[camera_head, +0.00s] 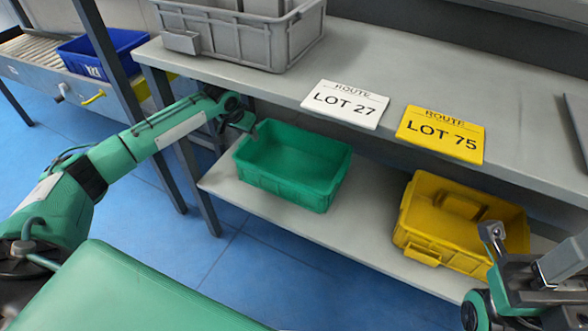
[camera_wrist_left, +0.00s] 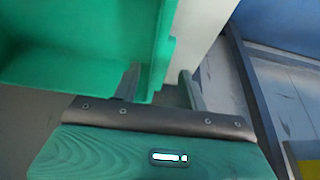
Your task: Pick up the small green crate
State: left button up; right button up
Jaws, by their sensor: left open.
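The small green crate (camera_head: 280,188) is empty and stands on the lower shelf, left of centre in the head view. It fills the upper left of the left wrist view (camera_wrist_left: 158,45). My left gripper (camera_head: 246,126) is open at the crate's back left corner. In the left wrist view its fingers (camera_wrist_left: 160,88) point toward the crate's side wall, one on the inner side and one on the outer side. Contact cannot be told. My right gripper (camera_head: 494,252) is by the yellow crate, partly cut off; its jaw state is unclear.
A yellow crate (camera_head: 423,252) stands on the lower shelf (camera_head: 365,215) at the right. The upper shelf (camera_head: 385,62) overhangs the green crate's back, with a grey crate (camera_head: 240,42), a white sign (camera_head: 345,104) and a yellow sign (camera_head: 441,134). A blue crate (camera_head: 122,42) sits far left.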

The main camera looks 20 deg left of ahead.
aim_at(249, 136)
pick_arm(q)
jog(key=shift+b+x, duration=0.8)
jog(key=shift+x, duration=1.05)
jog(key=shift+r, duration=0.1)
grip_shut()
